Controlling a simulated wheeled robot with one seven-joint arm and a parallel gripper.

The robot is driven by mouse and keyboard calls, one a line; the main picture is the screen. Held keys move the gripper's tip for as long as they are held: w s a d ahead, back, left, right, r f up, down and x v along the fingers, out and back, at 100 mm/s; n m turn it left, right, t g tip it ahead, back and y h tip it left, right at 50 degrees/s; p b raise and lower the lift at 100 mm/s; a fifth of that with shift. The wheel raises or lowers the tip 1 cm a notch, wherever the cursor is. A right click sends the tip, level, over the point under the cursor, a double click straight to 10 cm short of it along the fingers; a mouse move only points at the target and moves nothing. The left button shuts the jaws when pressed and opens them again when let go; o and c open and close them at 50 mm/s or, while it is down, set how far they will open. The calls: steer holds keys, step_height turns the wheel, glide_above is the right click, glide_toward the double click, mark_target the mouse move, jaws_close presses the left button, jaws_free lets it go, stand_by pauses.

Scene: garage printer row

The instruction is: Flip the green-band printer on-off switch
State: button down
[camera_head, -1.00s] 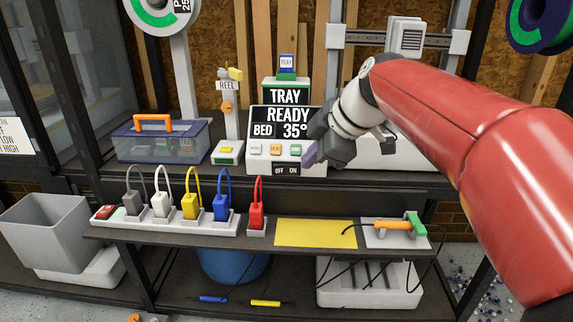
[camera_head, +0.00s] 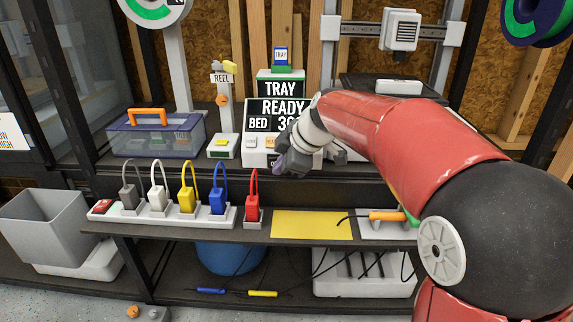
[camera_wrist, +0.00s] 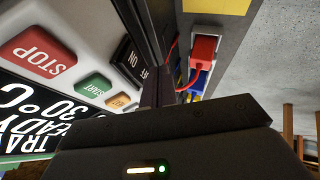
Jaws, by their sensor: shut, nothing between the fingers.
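The printer control box (camera_head: 257,107) stands on the upper shelf with a green band (camera_head: 279,76) near its top and a display reading TRAY, READY, BED. In the wrist view its black on-off switch (camera_wrist: 131,62) shows ON and OFF lettering, beside the STOP (camera_wrist: 38,52) and START (camera_wrist: 94,86) buttons. My gripper (camera_head: 281,164) is shut and empty at the lower front of the box, covering the switch in the head view. In the wrist view the fingers (camera_wrist: 157,88) are close beside the switch; I cannot tell whether they touch it.
Below is a lower shelf with a power strip (camera_head: 130,216), several coloured plugs and a separate red plug (camera_head: 252,209). A yellow mat (camera_head: 312,225) and an orange-handled tool (camera_head: 387,216) lie to the right.

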steer(key=shift+w+a, duration=0.1)
steer(key=shift+w, duration=0.3)
steer(key=shift+w+b, duration=0.2)
steer(key=shift+b, duration=0.1)
steer(key=shift+d+b, duration=0.45)
steer(key=shift+d, duration=0.3)
steer(key=shift+s, duration=0.1)
